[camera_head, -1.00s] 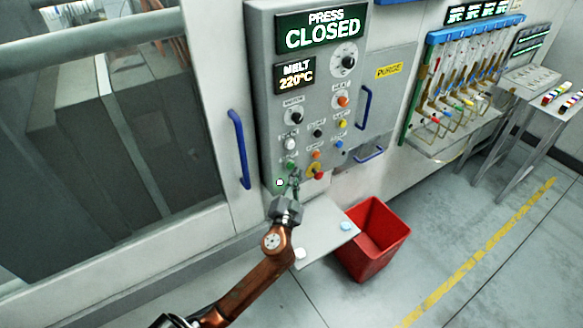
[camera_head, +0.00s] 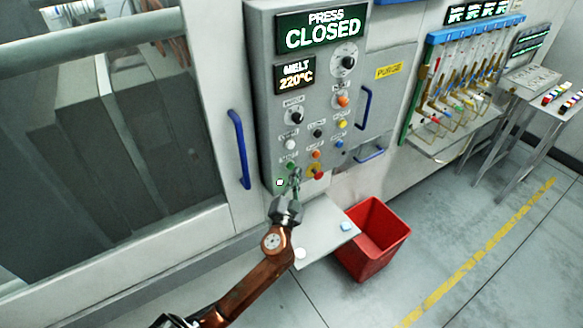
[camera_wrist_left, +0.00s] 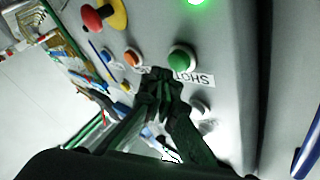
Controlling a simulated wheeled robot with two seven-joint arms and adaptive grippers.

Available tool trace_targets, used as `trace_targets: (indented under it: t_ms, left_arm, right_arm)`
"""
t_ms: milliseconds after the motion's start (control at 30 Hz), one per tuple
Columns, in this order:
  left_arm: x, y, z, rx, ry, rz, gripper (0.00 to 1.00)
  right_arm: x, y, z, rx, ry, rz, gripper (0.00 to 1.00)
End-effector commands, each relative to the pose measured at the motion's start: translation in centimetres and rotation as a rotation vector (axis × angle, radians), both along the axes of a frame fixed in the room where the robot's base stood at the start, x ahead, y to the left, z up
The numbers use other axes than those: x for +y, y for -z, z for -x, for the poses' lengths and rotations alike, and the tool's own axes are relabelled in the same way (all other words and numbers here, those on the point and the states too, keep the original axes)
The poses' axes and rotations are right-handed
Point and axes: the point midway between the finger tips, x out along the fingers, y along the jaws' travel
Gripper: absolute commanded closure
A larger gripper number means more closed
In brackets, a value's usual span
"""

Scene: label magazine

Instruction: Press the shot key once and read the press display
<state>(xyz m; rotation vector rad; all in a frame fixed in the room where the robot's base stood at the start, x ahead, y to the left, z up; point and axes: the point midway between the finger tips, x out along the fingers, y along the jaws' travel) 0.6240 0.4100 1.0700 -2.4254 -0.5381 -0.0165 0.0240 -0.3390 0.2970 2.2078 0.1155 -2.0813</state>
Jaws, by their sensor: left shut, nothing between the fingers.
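The press display (camera_head: 320,32) reads "PRESS CLOSED" at the top of the grey control panel (camera_head: 269,125). The shot key is a green round button (camera_wrist_left: 181,60) with a "SHOT" label beside it in the left wrist view. In the head view the green key (camera_head: 291,165) is partly hidden by my gripper. My left gripper (camera_head: 295,173) is shut and empty, close to the panel's lower part. In the wrist view its fingertips (camera_wrist_left: 160,76) are beside the key, over part of the label. I cannot tell whether they touch the panel.
A small lit lamp (camera_head: 279,182) sits low on the panel. An orange button (camera_wrist_left: 133,58) and a red knob on yellow (camera_wrist_left: 93,18) are near the key. A display (camera_head: 296,77) reads "MELT 220°C". Below are a shelf (camera_head: 318,236) and a red bin (camera_head: 370,262).

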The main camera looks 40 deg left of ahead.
Motion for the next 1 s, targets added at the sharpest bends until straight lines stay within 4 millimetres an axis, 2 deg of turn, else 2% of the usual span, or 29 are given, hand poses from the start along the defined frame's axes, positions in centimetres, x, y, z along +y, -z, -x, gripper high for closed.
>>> trace_targets:
  t_ms: [267,1000]
  left_arm:
    - [0.70,0.03,-0.31,0.000,0.000,0.001,1.00]
    - [1.08,-0.01,-0.48,0.000,0.000,0.000,1.00]
  right_arm:
    - [-0.03,0.28,0.07,0.001,0.000,0.000,0.74]
    - [-0.25,0.33,0.09,0.002,-0.001,0.002,0.74]
